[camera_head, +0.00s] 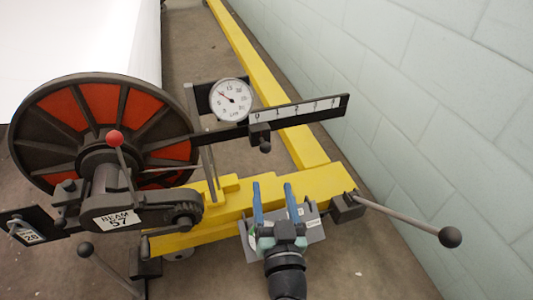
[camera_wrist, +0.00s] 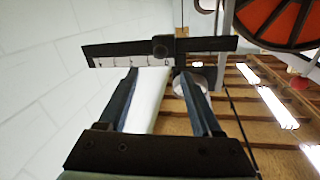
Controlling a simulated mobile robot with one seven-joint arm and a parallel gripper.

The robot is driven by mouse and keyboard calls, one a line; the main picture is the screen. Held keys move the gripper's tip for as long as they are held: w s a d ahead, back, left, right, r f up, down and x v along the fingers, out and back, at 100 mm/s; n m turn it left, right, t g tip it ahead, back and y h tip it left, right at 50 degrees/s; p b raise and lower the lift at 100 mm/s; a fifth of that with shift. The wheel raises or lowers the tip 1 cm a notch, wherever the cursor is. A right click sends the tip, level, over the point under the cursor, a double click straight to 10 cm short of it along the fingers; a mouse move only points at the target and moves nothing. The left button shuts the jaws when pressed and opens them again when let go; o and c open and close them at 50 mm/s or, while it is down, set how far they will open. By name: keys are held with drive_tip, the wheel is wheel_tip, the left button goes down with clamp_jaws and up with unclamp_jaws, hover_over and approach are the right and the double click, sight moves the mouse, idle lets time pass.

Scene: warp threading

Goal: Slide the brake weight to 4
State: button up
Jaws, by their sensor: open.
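The brake weight (camera_head: 260,136) is a small dark block with a knob below, sitting on a dark lever bar (camera_head: 320,106). The bar carries a white numbered scale plate (camera_head: 295,110). The weight is at the plate's left end, near the 0 mark; the other numerals are too small to read surely. My gripper (camera_head: 273,188), with blue fingers, is open and empty, below the weight and apart from it. In the wrist view the weight (camera_wrist: 161,47) shows beyond the open fingertips (camera_wrist: 158,76), with the scale plate (camera_wrist: 115,61) mostly to its left.
A round dial gauge (camera_head: 231,99) stands just left of the weight. A large black and red beam flange (camera_head: 95,105) is at left. A yellow frame (camera_head: 230,200) runs below the lever. A pale block wall (camera_head: 450,120) closes the right side, with a ball-ended handle (camera_head: 450,237) near it.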

sight(266, 152)
drive_tip(key=w, duration=0.3)
drive_tip(key=w+a, duration=0.1)
drive_tip(key=w, duration=0.7)
drive_tip(key=shift+a+r, duration=0.1)
drive_tip(key=shift+a, duration=0.1)
drive_tip(key=shift+c, duration=0.3)
clamp_jaws()
idle(0.7)
